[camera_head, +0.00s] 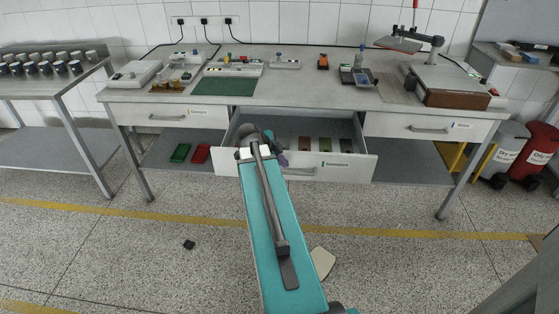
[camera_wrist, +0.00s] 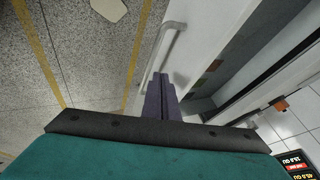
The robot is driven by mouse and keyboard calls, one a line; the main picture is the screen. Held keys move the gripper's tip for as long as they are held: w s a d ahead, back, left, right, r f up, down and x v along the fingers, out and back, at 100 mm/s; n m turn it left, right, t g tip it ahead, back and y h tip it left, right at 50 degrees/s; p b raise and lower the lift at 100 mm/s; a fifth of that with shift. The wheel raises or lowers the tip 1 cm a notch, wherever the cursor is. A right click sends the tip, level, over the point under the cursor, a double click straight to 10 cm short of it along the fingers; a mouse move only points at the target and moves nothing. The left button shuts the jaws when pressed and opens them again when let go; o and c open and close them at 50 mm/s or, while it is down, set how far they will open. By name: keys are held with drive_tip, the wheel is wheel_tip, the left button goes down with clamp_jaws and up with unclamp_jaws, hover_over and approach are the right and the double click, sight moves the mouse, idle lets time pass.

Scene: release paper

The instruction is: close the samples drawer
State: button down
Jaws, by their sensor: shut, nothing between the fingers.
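The samples drawer (camera_head: 350,168) is the middle drawer of the bench. It stands pulled out, with several small coloured pieces inside. Its bar handle (camera_head: 300,171) is on the white front, partly hidden by my arm. In the wrist view the drawer front (camera_wrist: 205,25) and the handle (camera_wrist: 168,48) run away from my fingers. My gripper (camera_wrist: 160,82) is shut and empty, its tips at the near end of the handle, close to the front. I cannot tell whether they touch. In the head view my gripper (camera_head: 279,152) is mostly hidden behind my wrist.
The left drawer (camera_head: 170,116) and right drawer (camera_head: 425,127) are shut. The bench top (camera_head: 300,85) carries instruments. Red and green trays (camera_head: 200,153) sit on the shelf below. Bins (camera_head: 500,155) stand at right. A beige piece (camera_head: 322,262) and a dark piece (camera_head: 189,244) lie on the floor.

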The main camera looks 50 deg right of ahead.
drive_tip(key=shift+p+x, duration=0.4)
drive_tip(key=shift+x, duration=2.5)
